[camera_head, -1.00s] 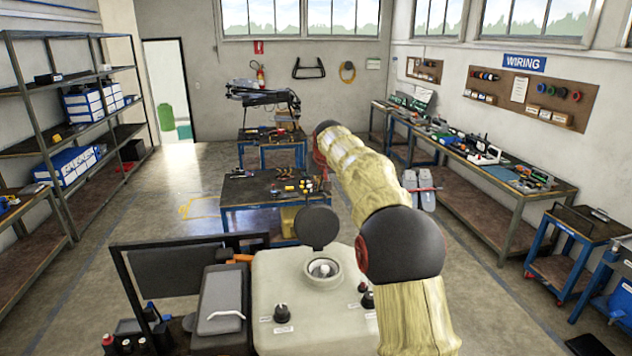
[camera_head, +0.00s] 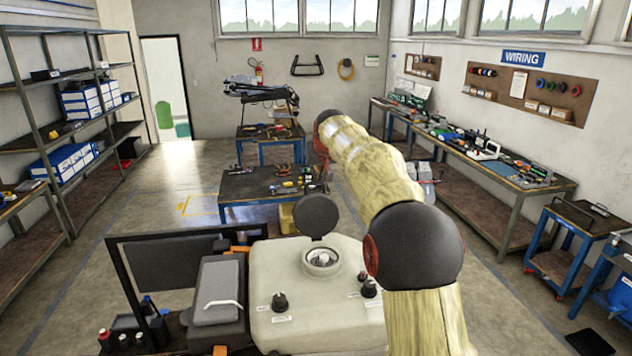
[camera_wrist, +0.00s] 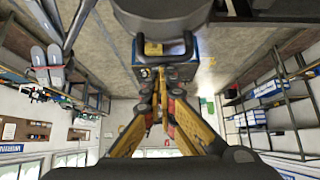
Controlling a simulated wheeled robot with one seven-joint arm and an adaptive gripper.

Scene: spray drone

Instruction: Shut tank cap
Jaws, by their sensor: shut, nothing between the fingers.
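The tank (camera_head: 300,295) is a pale box with a round filler opening (camera_head: 322,260) on its top. Its dark round cap (camera_head: 316,214) is open, standing upright behind the opening. My arm, in a yellowish sleeve, reaches forward just to the right of the cap. My gripper is not visible in the head view. In the wrist view, which is upside down, my gripper (camera_wrist: 160,78) has its yellow fingers closed together with nothing between them. A dark grey, round-edged shape (camera_wrist: 165,18), possibly the cap, shows at the top, apart from the fingertips.
A dark case (camera_head: 218,295) sits left of the tank, by a black frame (camera_head: 165,262). Small knobs (camera_head: 280,302) stand on the tank top. A blue workbench (camera_head: 270,185) with tools stands beyond.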

